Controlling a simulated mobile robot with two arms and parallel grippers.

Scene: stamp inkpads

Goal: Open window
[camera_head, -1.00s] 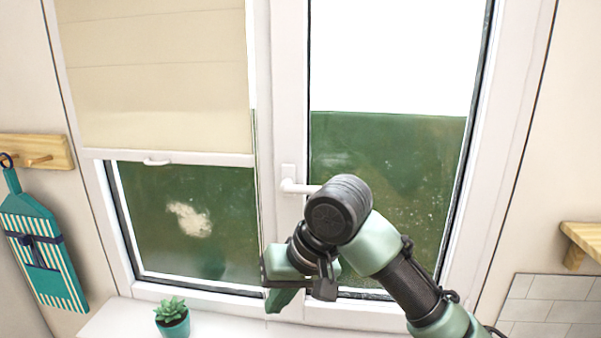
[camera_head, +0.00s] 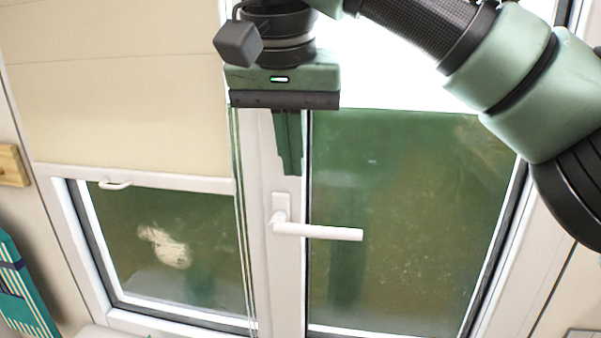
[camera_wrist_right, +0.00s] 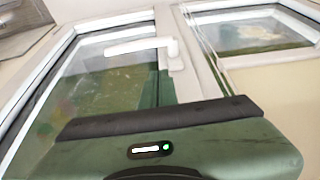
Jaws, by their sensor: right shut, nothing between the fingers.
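The window (camera_head: 290,265) has a white frame and two panes, and looks closed. Its white handle (camera_head: 318,232) is on the middle upright and points horizontally right. My right gripper (camera_head: 291,172) is above the handle, fingers pointing down and shut with nothing between them. Its fingertips end a little above the handle's base and look apart from it. In the right wrist view the handle (camera_wrist_right: 138,47) shows beyond the gripper body, which hides much of the lower picture. My left gripper is out of view.
A beige blind (camera_head: 120,90) with a small pull covers the upper left pane. Thin cords (camera_head: 242,210) hang beside the middle upright. A teal striped cloth (camera_head: 22,290) hangs at the left below a wooden rack (camera_head: 12,165). Below the handle is clear.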

